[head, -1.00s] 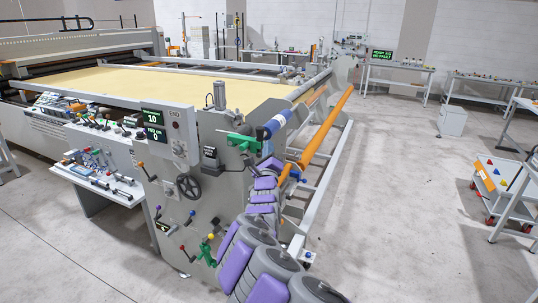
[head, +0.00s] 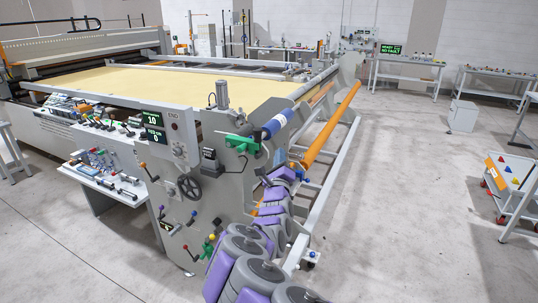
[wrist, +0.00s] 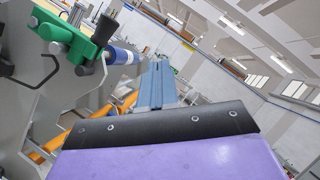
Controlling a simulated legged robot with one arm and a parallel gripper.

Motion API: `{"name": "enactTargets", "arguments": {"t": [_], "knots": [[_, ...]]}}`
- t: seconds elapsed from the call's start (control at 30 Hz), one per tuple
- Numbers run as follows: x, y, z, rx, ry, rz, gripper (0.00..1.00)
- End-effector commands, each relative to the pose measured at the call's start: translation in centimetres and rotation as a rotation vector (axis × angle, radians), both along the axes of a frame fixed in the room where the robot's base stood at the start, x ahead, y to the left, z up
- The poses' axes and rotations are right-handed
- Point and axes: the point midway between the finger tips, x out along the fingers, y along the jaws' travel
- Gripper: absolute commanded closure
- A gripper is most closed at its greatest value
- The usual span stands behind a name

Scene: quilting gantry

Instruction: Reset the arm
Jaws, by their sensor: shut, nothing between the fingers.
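My arm, with purple and grey links, rises from the bottom of the head view along the end of the quilting machine. My gripper (wrist: 156,72) shows in the wrist view as blue-grey fingers pressed together beyond a black plate, with nothing between them. In the head view the gripper is small and partly lost against the machine's end, near the blue-and-white roller end (head: 276,125) and the orange roller (head: 333,123). The green clamp (head: 242,144) is to its left, and also shows large at the upper left of the wrist view (wrist: 68,38).
The machine's grey end panel has a black handwheel (head: 189,187), coloured levers and a display (head: 153,128). A tool shelf (head: 103,178) juts out at left. A cart with an orange edge (head: 510,173) stands at right. The floor (head: 410,180) between is clear.

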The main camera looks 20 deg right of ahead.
Motion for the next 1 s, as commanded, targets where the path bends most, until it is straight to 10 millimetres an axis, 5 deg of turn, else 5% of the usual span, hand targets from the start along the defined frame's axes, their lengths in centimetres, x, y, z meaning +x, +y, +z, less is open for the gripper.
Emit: {"name": "enactTargets", "arguments": {"t": [0.27, 0.43, 0.6, 0.73, 0.87, 1.0], "knots": [[-0.6, 1.6, 1.8, 0.001, -0.037, -0.014, 1.00], [-5.0, -2.1, 7.8, 0.109, -0.232, -0.116, 1.00], [-13.7, -7.4, 14.4, 0.304, -0.551, -0.266, 1.00], [-21.9, -10.4, 16.7, 0.481, -0.815, -0.388, 1.00], [-30.6, -11.0, 16.3, 0.687, -1.094, -0.517, 1.00], [-39.0, -9.8, 11.8, 0.946, -1.380, -0.690, 1.00]]}}
